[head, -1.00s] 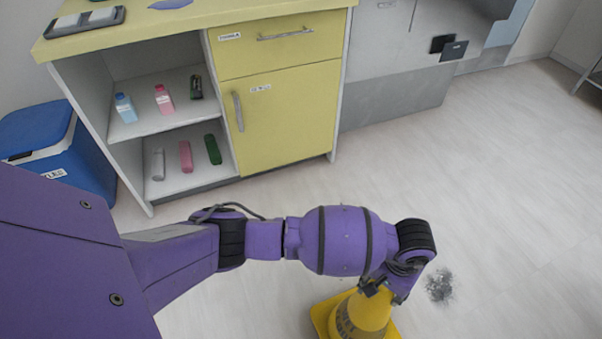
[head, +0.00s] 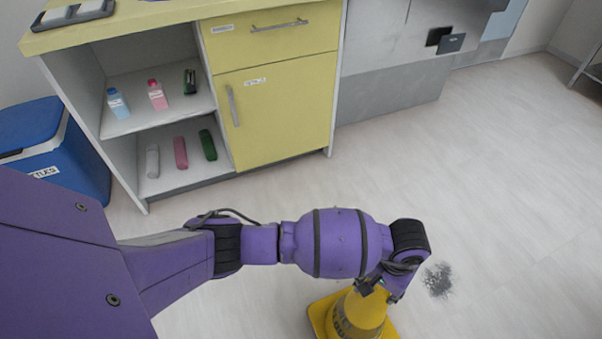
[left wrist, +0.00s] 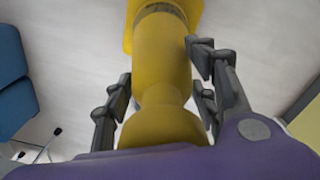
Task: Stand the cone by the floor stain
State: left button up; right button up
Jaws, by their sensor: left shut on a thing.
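The yellow cone (head: 361,314) is at the bottom of the head view, upright, with a grey band and a square yellow base. I cannot tell whether its base touches the floor. My left gripper (head: 374,283) is shut on the cone near its top. In the left wrist view the fingers (left wrist: 160,90) lie on both sides of the yellow cone (left wrist: 163,60). The dark floor stain (head: 438,280) lies on the pale floor just right of the gripper and cone, apart from them. My right gripper is not in view.
A yellow-fronted cabinet (head: 280,110) with open shelves of bottles stands behind my left arm. A blue box (head: 50,150) is at the left. Grey panels (head: 390,95) stand at the back. The floor to the right is clear.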

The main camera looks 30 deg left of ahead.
pick_arm(q)
jog(key=shift+w+f+b, duration=0.15)
jog(key=shift+f+b, duration=0.15)
jog(key=o, duration=1.2)
jog(key=shift+r, duration=0.1)
notch_tip(320, 180, up, 12)
jog(key=shift+f, duration=0.1)
